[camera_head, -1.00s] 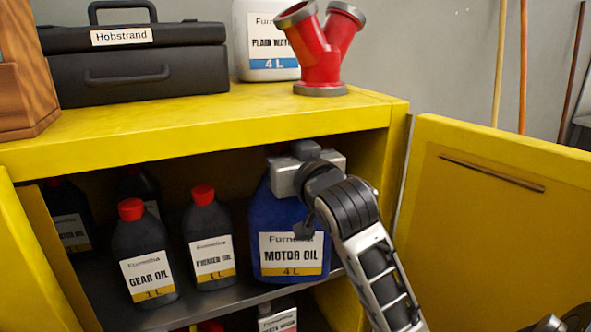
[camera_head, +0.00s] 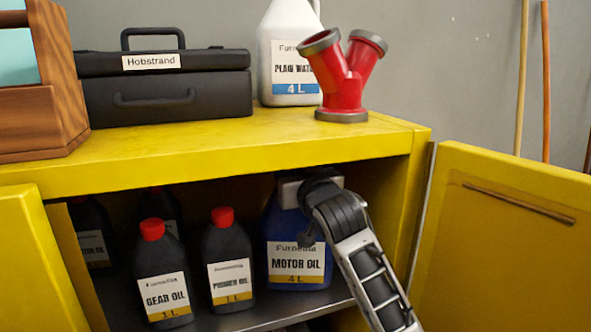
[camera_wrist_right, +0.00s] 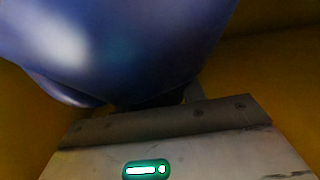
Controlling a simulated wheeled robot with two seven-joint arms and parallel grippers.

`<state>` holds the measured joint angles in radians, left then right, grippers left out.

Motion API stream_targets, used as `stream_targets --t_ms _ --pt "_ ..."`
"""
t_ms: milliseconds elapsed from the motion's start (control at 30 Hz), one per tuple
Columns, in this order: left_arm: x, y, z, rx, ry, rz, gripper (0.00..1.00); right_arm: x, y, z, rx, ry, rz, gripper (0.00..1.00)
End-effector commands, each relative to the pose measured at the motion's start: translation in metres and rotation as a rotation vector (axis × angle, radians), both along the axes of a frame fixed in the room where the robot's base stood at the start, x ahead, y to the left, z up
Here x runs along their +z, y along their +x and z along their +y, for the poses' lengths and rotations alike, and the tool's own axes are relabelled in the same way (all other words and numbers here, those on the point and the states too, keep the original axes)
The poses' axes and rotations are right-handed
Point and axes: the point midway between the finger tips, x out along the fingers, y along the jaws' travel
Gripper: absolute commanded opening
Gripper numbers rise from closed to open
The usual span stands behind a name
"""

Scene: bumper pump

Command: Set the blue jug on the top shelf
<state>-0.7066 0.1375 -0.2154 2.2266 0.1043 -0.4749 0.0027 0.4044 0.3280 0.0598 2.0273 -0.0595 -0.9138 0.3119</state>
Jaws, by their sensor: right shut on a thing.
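The blue jug (camera_head: 296,238), labelled motor oil, is upright inside the yellow cabinet, on or just above its upper inner shelf (camera_head: 232,319), right of the small bottles. I cannot tell whether its base touches the shelf. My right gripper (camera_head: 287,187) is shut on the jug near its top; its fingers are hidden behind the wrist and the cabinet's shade. In the right wrist view the jug's blue body (camera_wrist_right: 125,45) fills the upper left, close to the gripper's palm. My left gripper is not in view.
A primer oil bottle (camera_head: 228,248) and gear oil bottle (camera_head: 160,265) stand left of the jug, with darker bottles behind. The cabinet's top board (camera_head: 230,150) is close above my gripper. The open right door (camera_head: 500,245) stands beside my arm. A red pipe fitting (camera_head: 342,85) stands on top.

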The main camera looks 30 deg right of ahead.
Motion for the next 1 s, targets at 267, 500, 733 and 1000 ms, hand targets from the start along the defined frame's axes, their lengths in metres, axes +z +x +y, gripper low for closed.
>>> stream_targets --t_ms 267,500,733,1000 --pt "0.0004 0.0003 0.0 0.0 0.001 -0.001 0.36 0.0034 -0.0012 -0.0001 0.0 -0.004 -0.02 0.0" --pt "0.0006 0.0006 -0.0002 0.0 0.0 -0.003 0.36 0.0012 -0.0013 0.0 0.0 -0.004 -0.019 0.0" --pt "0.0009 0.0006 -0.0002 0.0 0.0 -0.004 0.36 -0.0047 -0.0004 0.0001 0.0 0.0 -0.002 0.62" --pt "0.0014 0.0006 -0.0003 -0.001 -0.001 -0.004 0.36 -0.0035 -0.0076 0.0021 0.001 0.0 -0.002 0.62"
